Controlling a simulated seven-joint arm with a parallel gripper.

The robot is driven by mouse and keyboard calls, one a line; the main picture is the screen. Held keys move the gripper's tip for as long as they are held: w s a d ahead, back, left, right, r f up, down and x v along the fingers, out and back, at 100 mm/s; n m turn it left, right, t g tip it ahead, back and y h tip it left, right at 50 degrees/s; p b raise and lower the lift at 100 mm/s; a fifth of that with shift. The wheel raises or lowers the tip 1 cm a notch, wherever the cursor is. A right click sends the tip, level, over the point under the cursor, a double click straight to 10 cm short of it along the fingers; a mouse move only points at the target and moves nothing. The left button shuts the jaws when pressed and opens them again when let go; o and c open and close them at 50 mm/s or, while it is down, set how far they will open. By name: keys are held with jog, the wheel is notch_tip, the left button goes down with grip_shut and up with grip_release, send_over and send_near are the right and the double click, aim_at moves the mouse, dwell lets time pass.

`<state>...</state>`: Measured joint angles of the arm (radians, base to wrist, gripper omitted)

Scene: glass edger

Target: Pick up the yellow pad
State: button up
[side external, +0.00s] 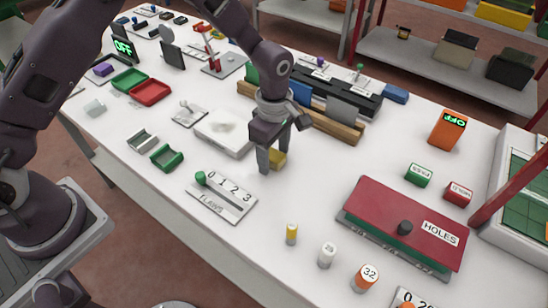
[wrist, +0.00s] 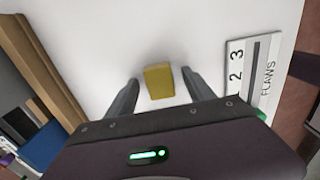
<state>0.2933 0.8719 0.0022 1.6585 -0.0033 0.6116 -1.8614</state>
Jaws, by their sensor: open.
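The yellow pad (wrist: 159,82) is a small yellow block lying on the white table. In the wrist view it sits between the two fingers of my gripper (wrist: 160,86), with a gap on each side. In the side external view the pad (side external: 277,158) shows partly behind a finger of my gripper (side external: 272,160). My gripper is open, pointing down, with its fingertips low over the table around the pad. I cannot tell how far the fingertips are from the table top.
The flaws scale plate (side external: 222,195) with a green knob lies near the gripper. A white block (side external: 223,131) lies to the left. A red holes box (side external: 400,225) stands to the right. Table around the pad is clear.

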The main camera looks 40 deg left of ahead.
aim_at(274, 155)
grip_shut()
notch_tip(274, 155, up, 10)
dwell(0.6)
